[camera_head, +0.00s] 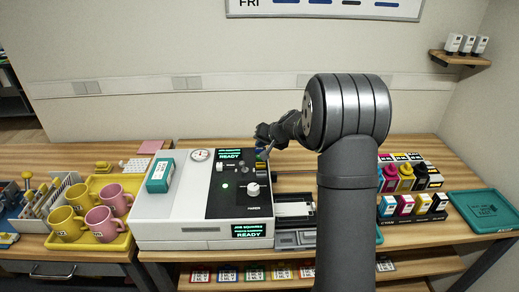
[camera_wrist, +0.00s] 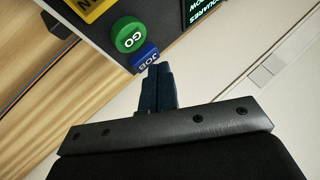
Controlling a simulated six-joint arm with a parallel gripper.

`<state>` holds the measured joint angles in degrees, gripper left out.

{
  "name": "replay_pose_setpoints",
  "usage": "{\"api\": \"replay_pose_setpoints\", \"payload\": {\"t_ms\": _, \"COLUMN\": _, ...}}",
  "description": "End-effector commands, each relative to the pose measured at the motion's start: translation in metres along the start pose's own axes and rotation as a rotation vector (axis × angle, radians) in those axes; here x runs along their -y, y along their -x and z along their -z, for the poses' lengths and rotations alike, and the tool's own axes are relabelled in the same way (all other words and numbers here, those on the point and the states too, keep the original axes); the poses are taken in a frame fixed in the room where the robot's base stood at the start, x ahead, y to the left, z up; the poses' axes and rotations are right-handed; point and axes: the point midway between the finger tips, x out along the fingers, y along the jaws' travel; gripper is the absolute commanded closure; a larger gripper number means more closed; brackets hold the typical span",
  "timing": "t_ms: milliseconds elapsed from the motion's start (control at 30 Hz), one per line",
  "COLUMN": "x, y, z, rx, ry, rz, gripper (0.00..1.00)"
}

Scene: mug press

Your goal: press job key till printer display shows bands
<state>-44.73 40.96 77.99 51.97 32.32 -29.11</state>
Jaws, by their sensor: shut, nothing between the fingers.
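The white printer (camera_head: 165,222) stands on the bench with a black control panel (camera_head: 228,208) on top. Its upper display (camera_head: 230,155) reads READY. Its front display (camera_head: 248,230) appears to read JOB SQUARES and READY. In the wrist view the blue JOB key (camera_wrist: 145,58) lies beside the round green GO button (camera_wrist: 130,36). My gripper (camera_wrist: 156,70) is shut and empty, its tips right at the edge of the JOB key; I cannot tell whether they touch. In the head view my gripper (camera_head: 264,153) is at the panel's far right corner, and the key is hidden there.
A yellow tray (camera_head: 70,243) with yellow and pink mugs stands left of the printer. A teal box (camera_head: 160,175) sits on the printer's left side. Ink bottles and cartridges (camera_head: 405,205) and a teal tray (camera_head: 485,210) are on the right. A grey slide unit (camera_head: 295,212) adjoins the printer.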

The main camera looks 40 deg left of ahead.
Motion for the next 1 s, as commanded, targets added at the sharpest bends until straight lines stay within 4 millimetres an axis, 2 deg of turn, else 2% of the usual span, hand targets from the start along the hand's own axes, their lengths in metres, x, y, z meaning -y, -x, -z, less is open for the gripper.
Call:
{"api": "replay_pose_setpoints", "payload": {"t_ms": 533, "x": 0.007, "y": 0.009, "z": 0.007, "rx": -0.001, "ry": 0.000, "rz": 0.001, "gripper": 1.00}}
{"api": "replay_pose_setpoints", "payload": {"t_ms": 1000, "x": 0.029, "y": 0.039, "z": 0.029, "rx": -0.001, "ry": 0.000, "rz": 0.001, "gripper": 1.00}}
